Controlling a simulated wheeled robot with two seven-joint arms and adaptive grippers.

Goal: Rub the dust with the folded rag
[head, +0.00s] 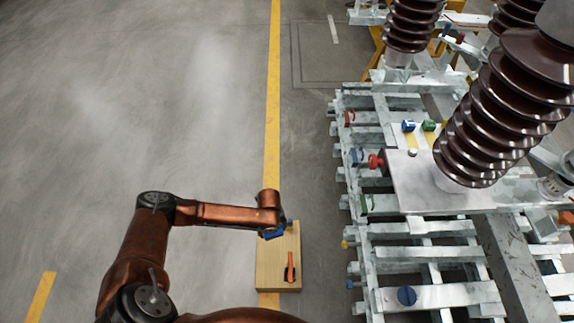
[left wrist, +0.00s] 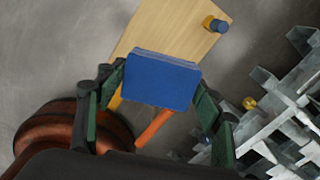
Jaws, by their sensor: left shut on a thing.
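The folded rag is a blue, flat, rectangular pad (left wrist: 161,79) in the middle of the left wrist view. My left gripper (left wrist: 158,92) is shut on it, with dark green finger pads at its two sides. In the head view the rag shows as a small blue patch (head: 272,235) under the end of my left arm, over the wooden tabletop (head: 270,273). Whether the rag touches the wood I cannot tell. Dust cannot be made out clearly in either view. My right gripper is out of view.
An orange-handled tool (head: 291,267) and a blue-topped peg (head: 289,223) are on the wooden top. To the right stands a slatted grey metal frame (head: 425,252) with a metal plate (head: 410,190), coloured knobs and tall brown ribbed insulators (head: 510,110). The floor at left is clear.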

